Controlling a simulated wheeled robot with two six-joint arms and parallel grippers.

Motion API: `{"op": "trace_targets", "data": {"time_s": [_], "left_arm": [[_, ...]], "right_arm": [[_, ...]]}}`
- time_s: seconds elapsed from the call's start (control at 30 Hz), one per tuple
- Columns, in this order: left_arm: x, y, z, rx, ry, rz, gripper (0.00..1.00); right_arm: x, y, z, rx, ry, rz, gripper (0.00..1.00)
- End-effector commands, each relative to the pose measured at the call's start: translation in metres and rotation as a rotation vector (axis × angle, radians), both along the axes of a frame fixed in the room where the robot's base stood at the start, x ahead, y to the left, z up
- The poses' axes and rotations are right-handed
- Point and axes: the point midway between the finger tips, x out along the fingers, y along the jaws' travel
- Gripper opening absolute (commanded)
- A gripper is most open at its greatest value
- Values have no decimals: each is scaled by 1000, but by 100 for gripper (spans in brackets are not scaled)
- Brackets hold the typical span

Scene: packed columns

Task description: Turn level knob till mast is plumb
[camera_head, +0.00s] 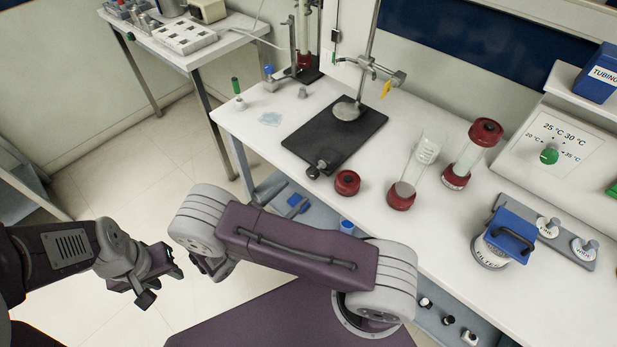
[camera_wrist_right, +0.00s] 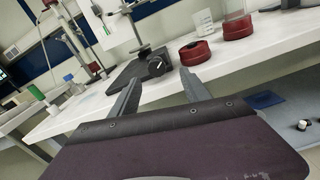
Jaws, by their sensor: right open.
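The level knob (camera_head: 317,168) is a small dark knob at the front corner of a black base plate (camera_head: 325,135) on the white bench. The mast (camera_head: 372,40) is a metal rod rising from a round foot on that plate. It slants in the picture, but I cannot tell its true lean. In the right wrist view the knob (camera_wrist_right: 157,65) lies ahead, between the fingertips of my right gripper (camera_wrist_right: 158,85), which is open, empty and apart from it. My left gripper (camera_head: 155,280) is open and empty, away from the bench.
A red cap (camera_head: 347,182) sits just right of the knob. Red-ended columns (camera_head: 402,190) (camera_head: 470,155) stand further right, near a blue-handled filter (camera_head: 505,240). A clamp (camera_head: 375,68) with a yellow tag is on the mast.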

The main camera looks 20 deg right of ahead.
Motion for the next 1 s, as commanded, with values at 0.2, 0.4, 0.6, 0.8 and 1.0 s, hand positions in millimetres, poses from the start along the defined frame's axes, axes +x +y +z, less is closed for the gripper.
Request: {"op": "trace_targets", "data": {"time_s": [0.2,0.4,0.6,0.8,1.0], "left_arm": [[0,0,11,0,0,0,36],[0,0,14,0,0,0,36],[0,0,14,0,0,0,36],[0,0,14,0,0,0,36],[0,0,14,0,0,0,36]], "right_arm": [[17,-44,2,-1,3,-6,55],[27,-68,1,0,3,-4,55],[29,-72,0,1,3,-1,55],[29,-71,0,1,3,-1,27],[29,-71,0,0,2,-1,0]]}}
